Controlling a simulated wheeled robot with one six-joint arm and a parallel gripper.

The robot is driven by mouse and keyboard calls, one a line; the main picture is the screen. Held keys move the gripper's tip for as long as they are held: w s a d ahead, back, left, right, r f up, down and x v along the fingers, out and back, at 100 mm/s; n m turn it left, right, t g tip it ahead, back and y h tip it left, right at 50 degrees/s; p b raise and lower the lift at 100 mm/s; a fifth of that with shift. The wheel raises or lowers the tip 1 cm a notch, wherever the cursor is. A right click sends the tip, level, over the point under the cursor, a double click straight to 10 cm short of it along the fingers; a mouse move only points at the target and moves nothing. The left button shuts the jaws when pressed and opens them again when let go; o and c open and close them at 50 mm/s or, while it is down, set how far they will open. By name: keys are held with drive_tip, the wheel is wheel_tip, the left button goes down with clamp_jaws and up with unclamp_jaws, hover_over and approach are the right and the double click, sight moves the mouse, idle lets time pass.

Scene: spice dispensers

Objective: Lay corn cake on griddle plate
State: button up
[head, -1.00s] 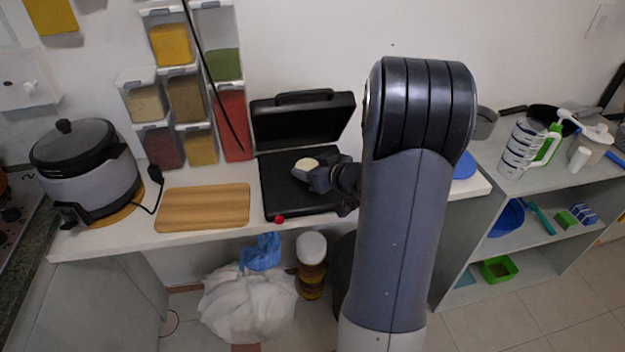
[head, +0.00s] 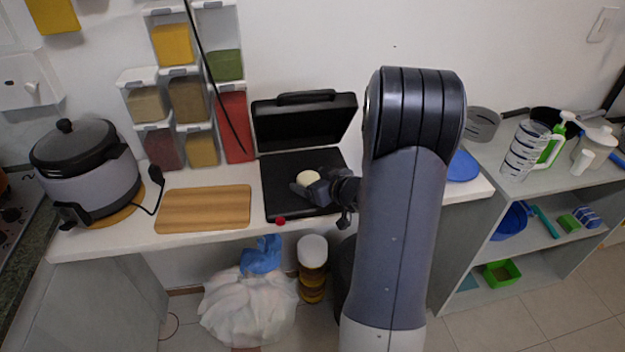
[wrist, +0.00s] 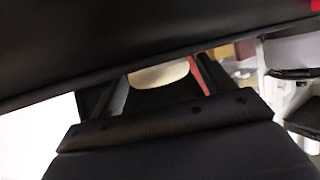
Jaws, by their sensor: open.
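The corn cake (head: 308,176) is a small pale cream disc over the black griddle plate (head: 278,170). The griddle stands open on the counter, with its lid (head: 300,125) raised at the back. My gripper (head: 306,187) is low over the plate, right at the cake, with its jaws open. In the wrist view the cake (wrist: 158,75) shows between the two fingers (wrist: 155,92), partly cut off by a dark slab (wrist: 130,35) across the top. I cannot tell whether the cake touches the plate or a finger.
A wooden board (head: 203,208) lies left of the griddle, and a cooker (head: 85,172) stands further left. Spice dispensers (head: 190,100) line the wall behind. A red knob (head: 280,221) sits at the griddle's front edge. A blue plate (head: 462,167) lies right of my arm.

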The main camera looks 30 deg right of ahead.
drive_tip(key=shift+r, duration=0.1)
drive_tip(key=shift+r, duration=0.2)
drive_tip(key=p+v, duration=0.1)
drive_tip(key=v, duration=1.1)
drive_tip(key=shift+f, duration=0.15)
idle(0.7)
